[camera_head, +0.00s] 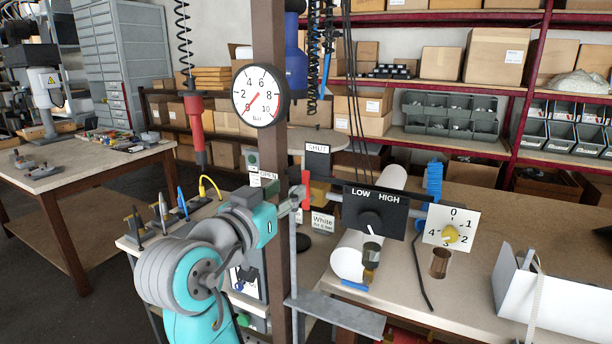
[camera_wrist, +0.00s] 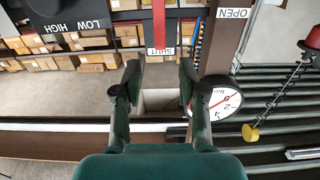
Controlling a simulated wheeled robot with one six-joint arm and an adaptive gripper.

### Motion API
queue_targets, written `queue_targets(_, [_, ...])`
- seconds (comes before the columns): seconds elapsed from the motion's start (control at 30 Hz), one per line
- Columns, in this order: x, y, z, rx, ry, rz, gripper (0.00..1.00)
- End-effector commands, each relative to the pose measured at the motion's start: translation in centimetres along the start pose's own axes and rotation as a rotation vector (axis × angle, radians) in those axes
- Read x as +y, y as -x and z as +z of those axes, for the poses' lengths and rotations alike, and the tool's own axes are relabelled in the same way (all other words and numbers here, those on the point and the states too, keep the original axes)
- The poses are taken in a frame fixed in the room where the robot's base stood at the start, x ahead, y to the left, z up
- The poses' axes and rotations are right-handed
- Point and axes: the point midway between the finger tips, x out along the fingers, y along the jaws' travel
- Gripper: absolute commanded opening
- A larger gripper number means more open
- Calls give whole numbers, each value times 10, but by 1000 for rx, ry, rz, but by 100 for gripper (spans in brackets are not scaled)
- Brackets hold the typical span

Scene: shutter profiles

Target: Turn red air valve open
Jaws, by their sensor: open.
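The red valve lever (camera_head: 306,188) stands upright in the head view, below the SHUT label (camera_head: 317,148). The OPEN label (camera_head: 268,175) is to its left. In the wrist view, which is upside down, the red lever (camera_wrist: 159,20) points towards the SHUT label (camera_wrist: 160,51), and the OPEN label (camera_wrist: 233,12) is at the right. My gripper (camera_wrist: 159,75) is open, its fingers on either side of the lever's line. No contact with the lever shows. In the head view my gripper (camera_head: 293,200) is close to the lever's left and partly hidden.
A brown post (camera_head: 270,150) with a round pressure gauge (camera_head: 260,95) stands left of the lever. A LOW/HIGH panel (camera_head: 375,212) and a white numbered dial (camera_head: 451,228) are to the right. A grey metal shelf (camera_head: 340,315) juts out below.

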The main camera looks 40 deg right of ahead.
Motion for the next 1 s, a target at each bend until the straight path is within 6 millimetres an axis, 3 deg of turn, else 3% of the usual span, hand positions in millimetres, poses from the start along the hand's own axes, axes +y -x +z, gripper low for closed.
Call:
queue_targets(0.3, [1, -57, 0, 0, 2, 4, 42])
queue_targets(0.5, [0, -81, 0, 1, 2, 1, 42])
queue_targets(0.93, [0, -90, 0, 1, 1, -2, 42])
queue_targets(1.0, [0, -90, 0, 1, 1, -2, 27])
